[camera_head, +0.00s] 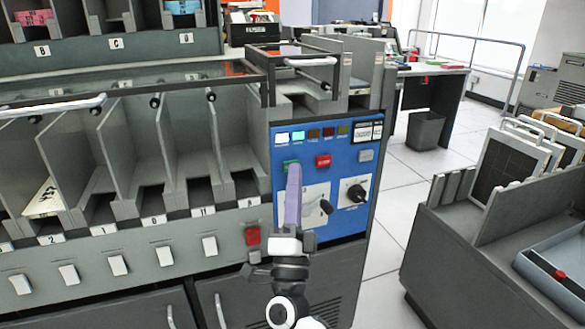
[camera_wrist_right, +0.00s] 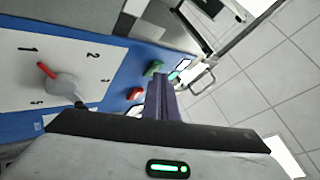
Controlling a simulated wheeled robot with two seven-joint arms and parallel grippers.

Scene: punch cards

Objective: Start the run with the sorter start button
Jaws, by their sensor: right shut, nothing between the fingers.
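The sorter's blue control panel (camera_head: 340,228) faces me, with a green button (camera_head: 288,163) at its upper left and a red button (camera_head: 323,160) to the right of it. The green one is likely the start button; I cannot read its label. My right gripper (camera_head: 294,170) has its purple fingers shut and empty, with the tips over the lower part of the green button. In the right wrist view the fingers (camera_wrist_right: 160,78) end just beside the green button (camera_wrist_right: 152,69); the red button (camera_wrist_right: 135,93) is to the left. I cannot tell whether they touch. My left gripper is out of view.
A white dial plate (camera_head: 312,192) lies behind the fingers, and a black knob (camera_head: 356,192) is to its right. Sorter pockets (camera_head: 130,150) fill the left side. A grey card bin unit (camera_head: 470,250) stands at the right, with bare floor between.

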